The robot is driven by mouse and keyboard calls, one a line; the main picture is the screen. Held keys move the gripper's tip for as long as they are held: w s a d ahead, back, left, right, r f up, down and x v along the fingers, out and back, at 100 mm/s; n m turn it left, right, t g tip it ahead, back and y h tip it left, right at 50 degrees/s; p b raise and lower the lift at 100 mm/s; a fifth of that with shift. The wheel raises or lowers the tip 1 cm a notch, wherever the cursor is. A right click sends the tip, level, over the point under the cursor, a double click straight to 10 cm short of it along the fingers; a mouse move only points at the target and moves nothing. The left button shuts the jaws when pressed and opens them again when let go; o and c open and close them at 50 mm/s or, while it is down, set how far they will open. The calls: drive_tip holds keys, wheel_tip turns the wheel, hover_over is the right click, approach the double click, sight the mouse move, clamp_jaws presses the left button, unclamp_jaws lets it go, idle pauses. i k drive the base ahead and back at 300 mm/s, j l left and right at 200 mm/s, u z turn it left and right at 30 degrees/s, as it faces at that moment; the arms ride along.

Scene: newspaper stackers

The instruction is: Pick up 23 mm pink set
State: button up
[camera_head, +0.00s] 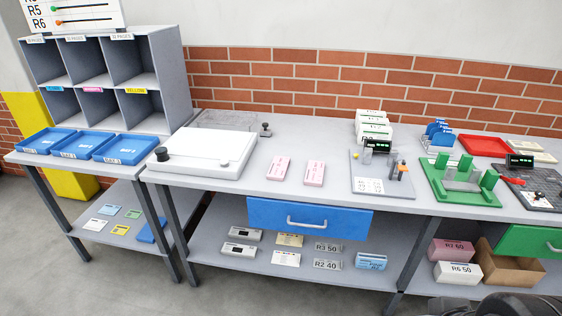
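Two pink flat pieces with small print lie side by side on the grey workbench: a left pink piece (278,168) and a right pink piece (314,173). They are apart from each other, and nothing touches them. The print is too small to read, so I cannot tell which is the 23 mm set. My gripper is not in view. A dark rounded part at the bottom right edge looks like part of my own body.
A white flat machine (207,152) stands left of the pink pieces. A grey fixture plate (382,187) and a green fixture (460,182) stand right. A blue drawer (309,218) hangs below. Blue trays (122,149) sit far left. The bench around the pink pieces is clear.

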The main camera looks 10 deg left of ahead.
sight(314, 177)
drive_tip(key=i+j+z, duration=0.4)
drive_tip(key=i+j, duration=0.2)
drive_tip(key=i+j+z, duration=0.35)
drive_tip(key=j, duration=0.4)
drive_tip(key=i+j+z, duration=0.2)
drive_tip(key=j, duration=0.25)
drive_tip(key=i+j+z, duration=0.2)
drive_tip(key=j, duration=0.25)
drive_tip(key=i, duration=0.05)
